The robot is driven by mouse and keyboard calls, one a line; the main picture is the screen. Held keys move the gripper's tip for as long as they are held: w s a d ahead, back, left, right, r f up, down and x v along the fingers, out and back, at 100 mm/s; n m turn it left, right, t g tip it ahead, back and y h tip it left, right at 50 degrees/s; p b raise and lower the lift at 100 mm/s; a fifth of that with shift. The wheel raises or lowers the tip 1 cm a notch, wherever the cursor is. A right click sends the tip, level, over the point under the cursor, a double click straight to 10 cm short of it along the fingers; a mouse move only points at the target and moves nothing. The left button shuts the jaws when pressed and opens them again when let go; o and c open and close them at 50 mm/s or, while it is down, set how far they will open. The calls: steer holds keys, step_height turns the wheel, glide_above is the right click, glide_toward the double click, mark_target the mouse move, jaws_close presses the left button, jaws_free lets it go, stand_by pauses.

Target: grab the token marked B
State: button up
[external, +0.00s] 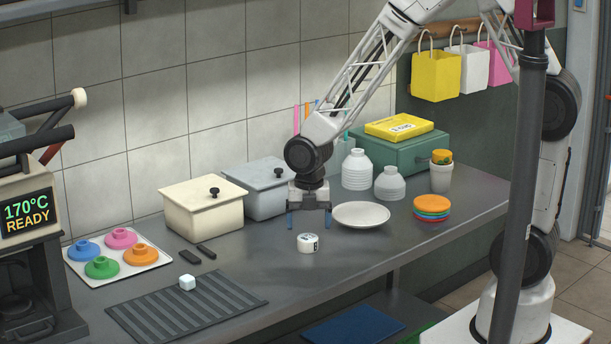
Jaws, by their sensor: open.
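A short white round token (307,243) with dark marks on its top and side sits on the grey counter, near its front edge. The marks are too small to read, so I cannot tell whether they show a B. My gripper (309,221) points down, with its two blue-tipped fingers spread apart and nothing between them. It appears a little above the token.
A white plate (361,215) lies close to the right of my gripper. A cream lidded box (203,206) and a grey lidded box (266,191) stand behind to the left. White jars (357,170) and stacked coloured discs (431,207) stand right. The counter around the token is clear.

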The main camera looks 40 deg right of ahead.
mark_target(308, 237)
steer(key=shift+a+f, duration=0.1)
steer(key=shift+f, duration=2.4)
steer(key=c, duration=1)
steer(key=shift+r, duration=0.1)
steer(key=shift+r, duration=0.75)
step_height(308, 237, up, 2)
steer(key=shift+r, duration=0.1)
steer(key=s+d, duration=0.2)
steer(key=s, duration=0.3)
steer(key=s+d, duration=0.2)
steer(key=s, duration=0.2)
steer(key=s+d+r, duration=0.1)
steer(key=s+d, duration=0.1)
steer(key=s, duration=0.3)
steer(key=shift+s, duration=0.3)
